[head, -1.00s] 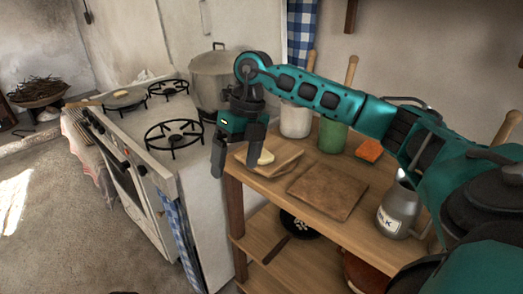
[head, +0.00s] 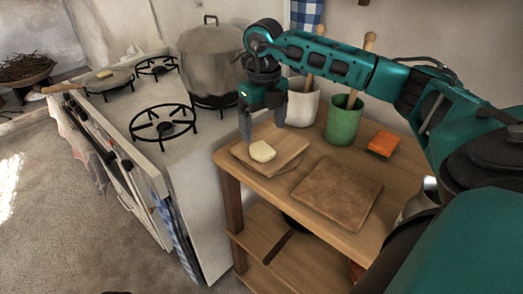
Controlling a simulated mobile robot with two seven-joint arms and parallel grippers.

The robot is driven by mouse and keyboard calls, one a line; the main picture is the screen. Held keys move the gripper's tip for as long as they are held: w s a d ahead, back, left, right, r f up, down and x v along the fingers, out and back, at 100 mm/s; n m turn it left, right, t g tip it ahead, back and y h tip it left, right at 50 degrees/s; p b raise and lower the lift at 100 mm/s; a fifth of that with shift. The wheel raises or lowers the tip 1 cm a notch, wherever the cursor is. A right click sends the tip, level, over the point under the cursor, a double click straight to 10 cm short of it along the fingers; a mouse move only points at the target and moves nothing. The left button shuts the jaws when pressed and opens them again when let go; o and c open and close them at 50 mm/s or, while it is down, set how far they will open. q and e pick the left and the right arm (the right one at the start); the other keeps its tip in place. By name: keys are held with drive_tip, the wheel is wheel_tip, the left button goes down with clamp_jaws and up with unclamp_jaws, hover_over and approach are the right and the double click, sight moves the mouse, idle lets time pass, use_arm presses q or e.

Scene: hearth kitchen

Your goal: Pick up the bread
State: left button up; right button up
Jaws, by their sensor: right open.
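A small pale rounded piece, which looks like the bread (head: 262,152), lies on a thin wooden board (head: 291,147) at the left end of the wooden shelf top. My right gripper (head: 262,122) points down just above and behind it in the picture. Its two dark fingers are apart with nothing between them. The bread shows whole, and I see no contact with it. A second small yellowish piece (head: 105,74) lies in the pan on the stove; I cannot tell what it is. My left gripper is out of view.
A larger brown board (head: 337,192) lies right of the bread. White (head: 302,106) and green (head: 343,121) utensil pots and an orange block (head: 383,143) stand behind. The stove (head: 185,150) with a big pot (head: 211,60) adjoins on the left.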

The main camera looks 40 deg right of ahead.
sight(261, 149)
drive_tip(key=f, duration=0.3)
drive_tip(key=w+f, duration=0.1)
drive_tip(key=f, duration=0.3)
drive_tip(key=shift+w+d+f, duration=0.1)
drive_tip(key=shift+w+d, duration=0.1)
drive_tip(key=shift+c, duration=0.3)
drive_tip(key=c, duration=1.1)
